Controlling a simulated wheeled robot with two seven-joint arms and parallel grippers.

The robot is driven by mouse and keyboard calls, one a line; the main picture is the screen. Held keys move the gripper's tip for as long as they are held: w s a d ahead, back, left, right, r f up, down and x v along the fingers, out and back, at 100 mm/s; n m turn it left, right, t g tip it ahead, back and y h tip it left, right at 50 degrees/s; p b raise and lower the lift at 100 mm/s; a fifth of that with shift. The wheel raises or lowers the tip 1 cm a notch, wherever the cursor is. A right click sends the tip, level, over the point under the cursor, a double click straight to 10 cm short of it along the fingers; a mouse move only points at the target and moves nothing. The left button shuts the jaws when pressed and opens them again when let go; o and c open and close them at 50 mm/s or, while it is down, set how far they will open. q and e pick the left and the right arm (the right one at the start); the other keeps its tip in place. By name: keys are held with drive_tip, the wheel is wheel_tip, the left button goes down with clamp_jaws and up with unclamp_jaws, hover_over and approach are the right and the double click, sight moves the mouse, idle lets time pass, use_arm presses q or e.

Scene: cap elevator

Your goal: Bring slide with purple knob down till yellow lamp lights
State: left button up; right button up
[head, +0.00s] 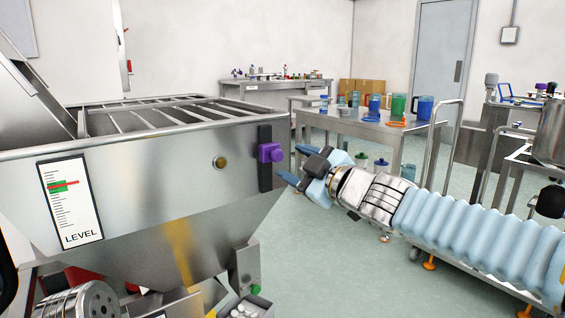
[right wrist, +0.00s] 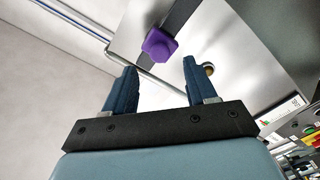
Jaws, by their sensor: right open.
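The purple knob (head: 270,153) sits on a black upright slide track (head: 265,181) at the right end of the steel hopper's front, a little above the track's middle. The round yellow lamp (head: 220,162) left of the track looks dull amber and unlit. My right gripper (head: 292,165) is open and empty, just right of the knob, its blue fingers pointing at it. In the right wrist view the knob (right wrist: 159,44) shows beyond and between the fingertips (right wrist: 160,66), apart from them. There the lamp (right wrist: 208,69) is partly behind one finger. My left gripper is out of view.
The steel hopper (head: 150,180) fills the left, with a LEVEL gauge (head: 70,203) whose red pointer is at the green band. A table (head: 350,124) with cups stands behind my right arm. A rail cart (head: 440,255) is at the right. Open floor lies between.

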sight(279, 157)
drive_tip(key=x, duration=0.5)
drive_tip(key=shift+w, duration=0.1)
clamp_jaws()
drive_tip(key=shift+f, duration=0.1)
